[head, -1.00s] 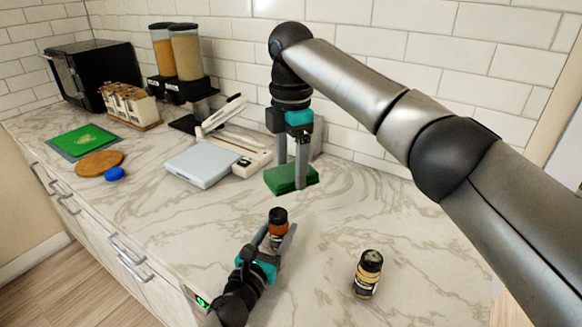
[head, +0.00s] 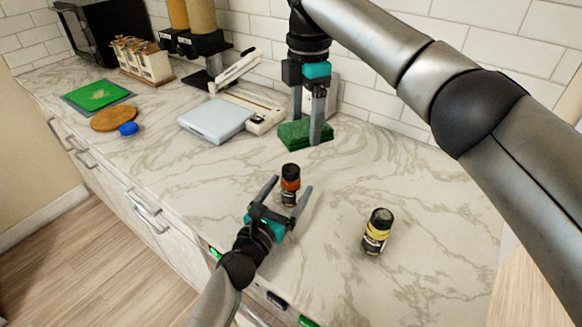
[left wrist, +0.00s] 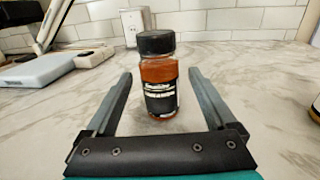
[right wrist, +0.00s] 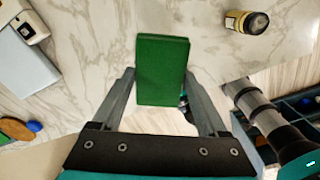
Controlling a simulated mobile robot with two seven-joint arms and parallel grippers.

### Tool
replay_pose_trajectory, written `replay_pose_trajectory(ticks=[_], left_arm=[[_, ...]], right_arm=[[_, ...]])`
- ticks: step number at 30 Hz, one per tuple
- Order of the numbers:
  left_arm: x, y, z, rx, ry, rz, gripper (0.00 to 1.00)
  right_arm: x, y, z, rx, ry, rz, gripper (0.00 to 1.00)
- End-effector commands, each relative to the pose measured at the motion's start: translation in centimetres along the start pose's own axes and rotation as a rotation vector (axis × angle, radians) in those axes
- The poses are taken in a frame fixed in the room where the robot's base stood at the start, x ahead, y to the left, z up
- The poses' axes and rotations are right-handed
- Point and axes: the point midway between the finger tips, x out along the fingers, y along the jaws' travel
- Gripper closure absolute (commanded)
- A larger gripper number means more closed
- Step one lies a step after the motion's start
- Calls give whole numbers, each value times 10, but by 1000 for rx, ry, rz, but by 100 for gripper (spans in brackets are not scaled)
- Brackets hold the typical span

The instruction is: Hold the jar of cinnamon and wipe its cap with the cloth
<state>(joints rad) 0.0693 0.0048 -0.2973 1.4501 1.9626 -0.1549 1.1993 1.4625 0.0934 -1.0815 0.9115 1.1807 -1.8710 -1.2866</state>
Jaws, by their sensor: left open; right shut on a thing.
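The cinnamon jar, taken to be the orange-brown one with a black cap (head: 290,186), stands upright on the counter. It also shows in the left wrist view (left wrist: 158,75), its label too small to read. My left gripper (head: 291,187) is open, with one finger on each side of the jar and a gap to it on both sides. The green cloth (head: 296,135), a thick folded block, is by the back wall. My right gripper (head: 312,132) points down and is shut on it; the cloth shows between its fingers in the right wrist view (right wrist: 161,72).
A yellow-labelled jar (head: 377,231) stands to the right of the cinnamon jar. A white scale-like device (head: 216,119) is at the left of the cloth. A blue lid (head: 128,129), a round wooden board (head: 114,118) and a green mat (head: 98,95) lie farther left. The counter between the jars is clear.

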Motion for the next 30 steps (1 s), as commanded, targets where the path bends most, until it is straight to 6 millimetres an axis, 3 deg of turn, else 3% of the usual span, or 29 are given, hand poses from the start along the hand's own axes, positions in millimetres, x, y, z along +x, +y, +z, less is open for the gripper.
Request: replay_pose_trajectory(ticks=[15,22,30], left_arm=[[-85,-1,-1,-3,2,0,10],[-104,-1,0,-1,0,-1,10],[-107,0,0,0,0,0,10]], right_arm=[[0,0,0,0,0,0,76],[0,0,0,0,0,0,76],[0,0,0,0,0,0,76]])
